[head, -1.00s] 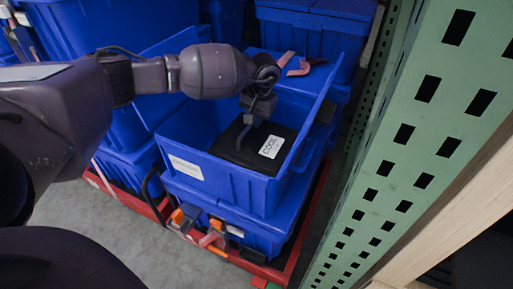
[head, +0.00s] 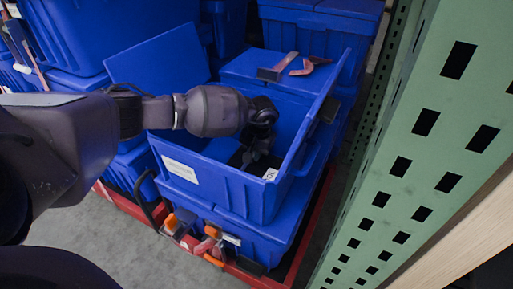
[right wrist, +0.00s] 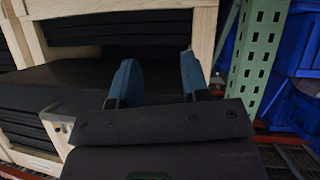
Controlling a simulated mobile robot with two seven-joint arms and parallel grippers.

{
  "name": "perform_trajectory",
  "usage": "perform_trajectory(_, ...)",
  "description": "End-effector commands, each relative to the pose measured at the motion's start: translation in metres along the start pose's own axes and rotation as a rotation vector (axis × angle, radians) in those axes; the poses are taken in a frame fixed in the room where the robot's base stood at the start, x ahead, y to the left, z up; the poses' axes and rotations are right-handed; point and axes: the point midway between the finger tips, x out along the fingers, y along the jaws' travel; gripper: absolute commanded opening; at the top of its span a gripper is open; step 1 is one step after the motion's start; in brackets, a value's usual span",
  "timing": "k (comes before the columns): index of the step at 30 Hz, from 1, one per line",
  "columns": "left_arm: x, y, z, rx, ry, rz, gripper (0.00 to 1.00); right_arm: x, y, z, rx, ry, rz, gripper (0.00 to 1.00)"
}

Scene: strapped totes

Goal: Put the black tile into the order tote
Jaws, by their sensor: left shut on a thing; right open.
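The black tile (head: 237,158) is down inside the open blue tote (head: 232,192) in the head view. Only a dark part and a corner of its white label (head: 270,174) show; the front wall and my arm hide the rest. I take this tote to be the order tote; a white label is on its front wall. My left gripper (head: 252,160) reaches down inside the tote and is shut on the tile. My right gripper (right wrist: 158,75) is open and empty in the right wrist view, in front of a wooden rack.
A green perforated post (head: 400,150) stands right of the tote. The wooden rack (right wrist: 205,30) holds stacked black sheets (right wrist: 110,28). Grey floor (head: 130,245) is clear in front.

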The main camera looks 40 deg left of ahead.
Motion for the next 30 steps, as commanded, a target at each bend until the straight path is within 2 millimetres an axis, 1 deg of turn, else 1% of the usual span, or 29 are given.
perform_trajectory(8, 0.0, 0.0, -0.002, -0.001, 0.005, 0.002, 0.0, -0.001, 0.003, -0.006, 0.002, 0.016, 0.009, 0.42)
perform_trajectory(9, 0.001, 0.0, -0.001, -0.001, 0.003, 0.001, 0.18, -0.001, 0.003, -0.006, 0.002, 0.016, 0.009, 0.42)
perform_trajectory(13, 0.001, 0.0, -0.001, -0.001, 0.003, 0.001, 0.38, -0.001, 0.003, -0.005, 0.002, 0.013, 0.01, 0.42)
perform_trajectory(20, 0.001, 0.0, -0.001, -0.001, 0.002, 0.001, 0.38, -0.001, 0.003, -0.004, 0.002, 0.008, 0.01, 0.42)
perform_trajectory(23, -0.003, 0.0, -0.001, -0.001, 0.004, 0.001, 0.38, -0.001, 0.003, -0.004, 0.001, 0.007, 0.01, 0.42)
perform_trajectory(26, -0.013, 0.0, -0.002, -0.002, 0.007, 0.002, 0.38, -0.001, 0.003, -0.005, -0.003, 0.003, 0.009, 0.42)
perform_trajectory(29, -0.031, 0.0, -0.003, -0.002, 0.011, 0.004, 0.38, -0.001, 0.002, -0.007, -0.008, -0.007, 0.007, 0.42)
perform_trajectory(30, -0.039, 0.0, -0.003, -0.001, 0.013, 0.004, 0.38, -0.002, 0.0, -0.006, -0.013, -0.024, 0.002, 0.42)
